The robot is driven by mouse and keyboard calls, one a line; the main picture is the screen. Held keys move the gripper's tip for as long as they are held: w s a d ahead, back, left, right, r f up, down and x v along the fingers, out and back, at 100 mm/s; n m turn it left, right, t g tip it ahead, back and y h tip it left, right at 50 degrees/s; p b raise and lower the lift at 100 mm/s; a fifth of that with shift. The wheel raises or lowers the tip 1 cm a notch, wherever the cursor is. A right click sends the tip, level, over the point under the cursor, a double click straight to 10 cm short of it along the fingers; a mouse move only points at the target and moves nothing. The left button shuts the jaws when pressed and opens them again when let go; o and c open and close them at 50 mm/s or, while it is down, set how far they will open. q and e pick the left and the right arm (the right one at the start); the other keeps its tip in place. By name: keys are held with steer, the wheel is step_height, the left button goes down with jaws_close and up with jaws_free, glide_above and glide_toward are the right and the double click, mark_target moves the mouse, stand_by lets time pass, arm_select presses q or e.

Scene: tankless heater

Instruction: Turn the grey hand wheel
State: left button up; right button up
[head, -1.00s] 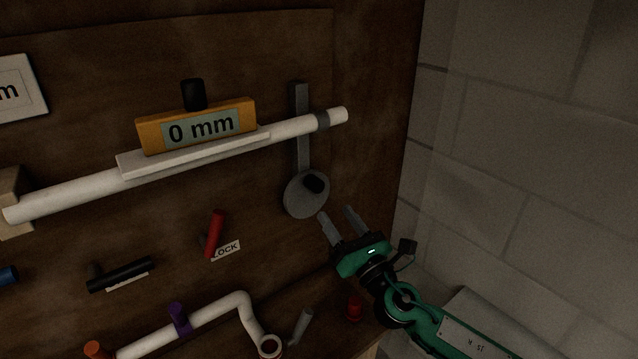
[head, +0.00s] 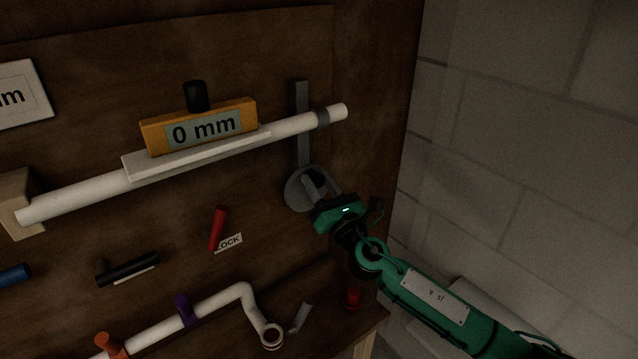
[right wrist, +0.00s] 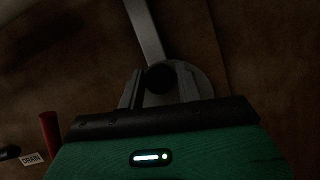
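The grey hand wheel (head: 292,196) is a round disc on the wooden panel, below a grey vertical bar. It also shows in the right wrist view (right wrist: 205,84), with a black knob (right wrist: 158,77) on its face. My right gripper (head: 322,180) is in front of the wheel, its fingers spread. In the right wrist view the fingers (right wrist: 158,86) lie to either side of the knob, with a gap visible; I cannot tell whether they touch it. In the head view the gripper hides the knob and part of the wheel. My left gripper is not in view.
A red lever (head: 217,228) by a LOCK label sits left of the gripper. A block wall stands right.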

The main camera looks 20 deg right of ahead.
steer(key=c, duration=0.5)
steer(key=shift+c, duration=0.2)
steer(key=shift+d+m, duration=0.1)
steer(key=shift+m, duration=0.4)
steer(key=m+h, duration=0.1)
steer(key=m, duration=0.1)
steer(key=d+m+h+p, duration=0.1)
steer(key=m, duration=0.1)
steer(key=m+h+p, duration=0.1)
steer(key=m, duration=0.1)
steer(key=shift+w+d+h, duration=0.2)
steer(key=shift+w+h, duration=0.1)
steer(key=shift+w+d+f+m+g+h+p, duration=0.1)
steer(key=shift+d+f+m+g+h+p, duration=0.55)
steer(key=shift+m+p, duration=1.6)
steer(key=shift+w+d+f+m+g+h+p, duration=0.15)
steer(key=shift+f+m+g+p, duration=0.95)
steer(key=shift+m, duration=2.05)
steer(key=shift+w+d+f+m+g+h+p, duration=0.2)
steer(key=shift+f+m+g+h+p, duration=0.55)
steer(key=shift+m+p, duration=1.65)
steer(key=shift+s+r+m+y+b, duration=0.1)
steer(key=shift+r+m+y+b, duration=0.1)
steer(key=shift+m+y+b, duration=0.15)
